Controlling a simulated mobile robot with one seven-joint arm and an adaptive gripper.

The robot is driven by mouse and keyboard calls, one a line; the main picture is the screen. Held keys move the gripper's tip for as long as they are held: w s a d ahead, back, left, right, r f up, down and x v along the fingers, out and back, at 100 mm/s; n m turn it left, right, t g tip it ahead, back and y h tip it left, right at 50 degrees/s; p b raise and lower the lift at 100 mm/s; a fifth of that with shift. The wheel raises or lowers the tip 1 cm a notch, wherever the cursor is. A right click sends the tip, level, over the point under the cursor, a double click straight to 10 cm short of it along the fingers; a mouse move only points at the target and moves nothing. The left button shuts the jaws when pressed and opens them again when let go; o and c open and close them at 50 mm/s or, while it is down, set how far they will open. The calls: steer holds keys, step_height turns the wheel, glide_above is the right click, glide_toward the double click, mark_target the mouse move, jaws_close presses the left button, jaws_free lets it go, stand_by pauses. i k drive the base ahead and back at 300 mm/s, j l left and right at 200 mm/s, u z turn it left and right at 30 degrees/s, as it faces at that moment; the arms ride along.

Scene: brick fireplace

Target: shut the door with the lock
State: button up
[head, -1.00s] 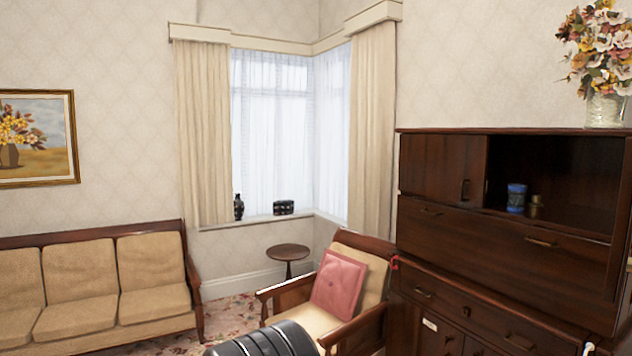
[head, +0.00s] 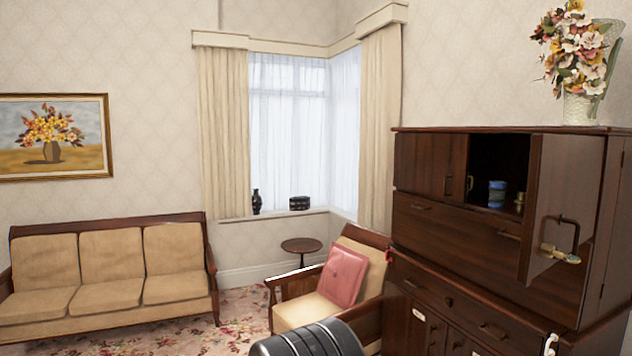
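The door with the lock (head: 572,190) is a dark wood door on the upper right of the wooden cabinet (head: 455,231). It stands open, swung outward, with a dark handle and a brass lock (head: 560,255) near its lower edge. The compartment beside it is open and dark inside, with a blue cup or tin (head: 497,193) and a small brass item (head: 519,203). The left upper door (head: 431,164) is shut. My gripper is not in view; only a black ribbed part of my arm shows at the bottom middle, apart from the door.
A vase of flowers (head: 580,60) stands on the cabinet. An armchair with a pink cushion (head: 343,275) stands left of the cabinet, close to my arm part. A small round table (head: 301,246) and a sofa (head: 110,270) lie farther back. Patterned carpet is open between them.

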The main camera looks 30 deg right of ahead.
mark_target(565, 172)
steer(key=k+l+z, duration=0.1)
steer(key=z, duration=2.1)
steer(key=k+l, duration=0.05)
steer(key=l, duration=0.05)
